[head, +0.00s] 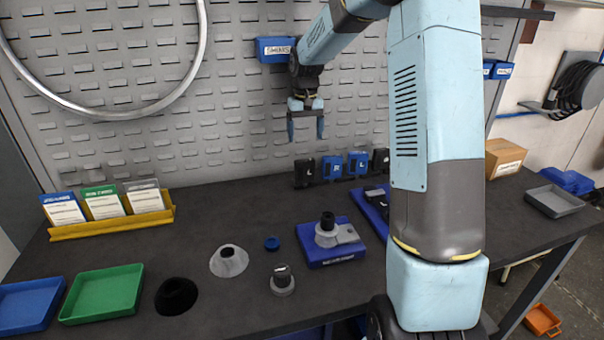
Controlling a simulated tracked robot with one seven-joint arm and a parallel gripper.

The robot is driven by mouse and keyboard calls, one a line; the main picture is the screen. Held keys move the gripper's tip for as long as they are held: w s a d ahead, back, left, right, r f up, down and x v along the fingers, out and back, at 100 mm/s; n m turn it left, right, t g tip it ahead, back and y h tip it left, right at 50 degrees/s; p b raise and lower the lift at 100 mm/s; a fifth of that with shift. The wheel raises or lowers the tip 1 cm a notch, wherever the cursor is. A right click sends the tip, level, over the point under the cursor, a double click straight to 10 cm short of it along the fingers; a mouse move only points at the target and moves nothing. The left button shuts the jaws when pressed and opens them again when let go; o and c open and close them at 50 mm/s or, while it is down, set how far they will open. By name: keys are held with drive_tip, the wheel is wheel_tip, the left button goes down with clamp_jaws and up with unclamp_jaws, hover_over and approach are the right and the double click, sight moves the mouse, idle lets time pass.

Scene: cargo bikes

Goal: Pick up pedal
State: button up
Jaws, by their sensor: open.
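The leftmost is a black block (304,173). To its right are a blue block (333,167), another blue block (358,164) and a black block (381,160) partly behind my arm. The gripper is apart from the blocks and nearest the left ones. I cannot tell which one is the task's pedal.
A blue fixture (332,252) holds a grey and black part. Near it are a grey cone (229,261), black cone (176,296), small knob (283,280) and blue ring (272,243). A green tray (103,293) and yellow card holder (112,222) are left. A cardboard box (504,157) is right.

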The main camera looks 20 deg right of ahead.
sight(304, 171)
wheel_tip(304, 171, down, 14)
drive_tip(key=shift+a, duration=0.1)
idle(0.7)
drive_tip(key=shift+c, duration=0.4)
drive_tip(key=c, duration=0.7)
